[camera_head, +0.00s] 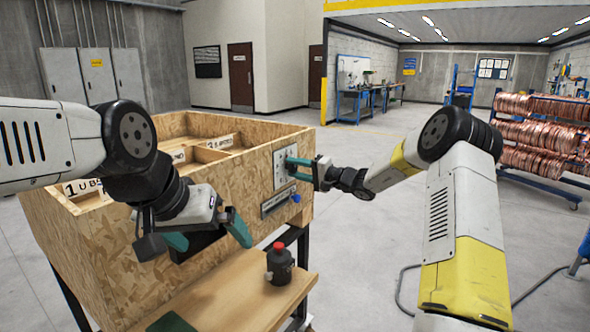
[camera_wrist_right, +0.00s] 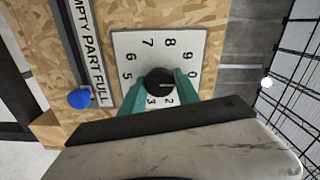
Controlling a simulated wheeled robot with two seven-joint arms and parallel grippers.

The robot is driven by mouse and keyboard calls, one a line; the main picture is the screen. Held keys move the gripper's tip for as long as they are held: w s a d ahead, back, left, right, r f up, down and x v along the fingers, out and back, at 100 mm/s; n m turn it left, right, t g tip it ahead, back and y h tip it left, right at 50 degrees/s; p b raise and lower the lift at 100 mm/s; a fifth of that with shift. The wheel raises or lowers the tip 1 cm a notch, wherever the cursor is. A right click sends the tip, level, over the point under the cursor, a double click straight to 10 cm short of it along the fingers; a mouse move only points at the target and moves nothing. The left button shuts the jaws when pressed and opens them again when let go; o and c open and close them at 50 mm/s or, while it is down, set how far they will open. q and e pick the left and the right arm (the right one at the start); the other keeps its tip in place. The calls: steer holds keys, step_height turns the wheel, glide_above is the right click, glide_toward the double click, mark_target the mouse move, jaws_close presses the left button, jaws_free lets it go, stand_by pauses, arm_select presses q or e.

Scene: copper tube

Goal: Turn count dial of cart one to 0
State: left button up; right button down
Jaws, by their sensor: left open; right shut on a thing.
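The count dial is a black knob (camera_wrist_right: 160,82) on a white plate (camera_wrist_right: 128,45) with digits around it; the plate also shows in the head view (camera_head: 280,174) on the side of the wooden crate cart (camera_head: 85,240). My right gripper (camera_head: 293,170) is shut on the knob, with its green fingertips (camera_wrist_right: 161,90) on either side of it. A short white mark on the knob points toward the right side of the plate, where the 0 is; the exact digit is unclear. The fingers hide some digits. My left gripper (camera_head: 208,236) is open and empty in front of the crate.
A label strip (camera_wrist_right: 88,40) reading "EMPTY PART FULL" with a blue knob (camera_wrist_right: 80,98) is beside the dial plate. A dark bottle with a red cap (camera_head: 279,265) stands on the wooden shelf (camera_head: 235,295) below. Copper coils (camera_head: 545,130) hang on a rack at the right.

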stand_by(0.3)
steer(key=c, duration=0.9)
jaws_free()
steer(key=v, duration=0.8)
steer(key=shift+a, duration=0.15)
